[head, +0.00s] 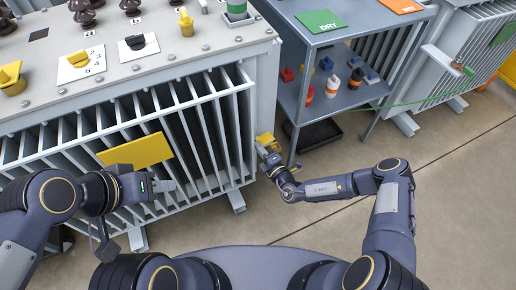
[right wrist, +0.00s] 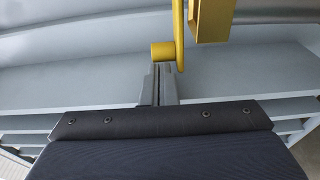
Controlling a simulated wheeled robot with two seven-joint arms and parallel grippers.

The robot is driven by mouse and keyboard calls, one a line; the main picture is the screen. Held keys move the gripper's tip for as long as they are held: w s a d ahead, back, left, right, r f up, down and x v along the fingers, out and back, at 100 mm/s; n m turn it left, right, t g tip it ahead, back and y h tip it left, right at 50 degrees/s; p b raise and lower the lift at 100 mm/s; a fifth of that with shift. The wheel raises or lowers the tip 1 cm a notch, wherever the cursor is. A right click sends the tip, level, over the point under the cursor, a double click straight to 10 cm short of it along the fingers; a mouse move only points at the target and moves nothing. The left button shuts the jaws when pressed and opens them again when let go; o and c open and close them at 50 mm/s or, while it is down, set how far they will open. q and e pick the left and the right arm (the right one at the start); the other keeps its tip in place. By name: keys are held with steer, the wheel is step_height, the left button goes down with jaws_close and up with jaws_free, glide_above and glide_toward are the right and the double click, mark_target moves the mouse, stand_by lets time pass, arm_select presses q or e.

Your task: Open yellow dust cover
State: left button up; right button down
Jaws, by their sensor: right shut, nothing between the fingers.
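A yellow fitting (head: 265,138) is low at the right corner of the grey finned unit; I take it to be the dust cover, but cannot tell its parts from above. In the right wrist view a short yellow cylinder (right wrist: 162,52) and a yellow bar beside it stand just ahead of the fingers. My right gripper (head: 268,149) is shut and empty, its tips (right wrist: 166,72) close below the cylinder; contact is unclear. My left gripper (head: 165,186) is in front of the fins, and its finger gap is not clear.
A yellow plate (head: 137,151) is at the front of the fins near my left arm. A grey shelf cart (head: 345,105) with bottles and small boxes stands right of the unit. A thin green line runs from the cart towards another unit. The floor (head: 440,170) at right is clear.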

stand_by(0.4)
steer(key=p+v, duration=0.1)
steer(key=v, duration=0.7)
steer(key=s+d+r+n+g+y, duration=0.25)
steer(key=r+n+g, duration=0.35)
steer(key=r+n, duration=0.65)
steer(key=s+d+r+n+g+y, duration=0.1)
steer(key=s+r+n+g+y, duration=0.4)
steer(key=r+n, duration=0.7)
steer(key=s+d+r+n+t+h, duration=0.1)
steer(key=s+d+r+n+h, duration=0.4)
steer(key=s+d+n+h, duration=0.35)
steer(key=s+d+r+n+h, duration=0.5)
steer(key=s+n, duration=0.4)
steer(key=n, duration=0.3)
step_height(320, 180, up, 20)
steer(key=p, duration=1.9)
steer(key=shift+n+t+p, duration=0.3)
steer(key=shift+p, duration=0.1)
steer(key=shift+f, duration=0.1)
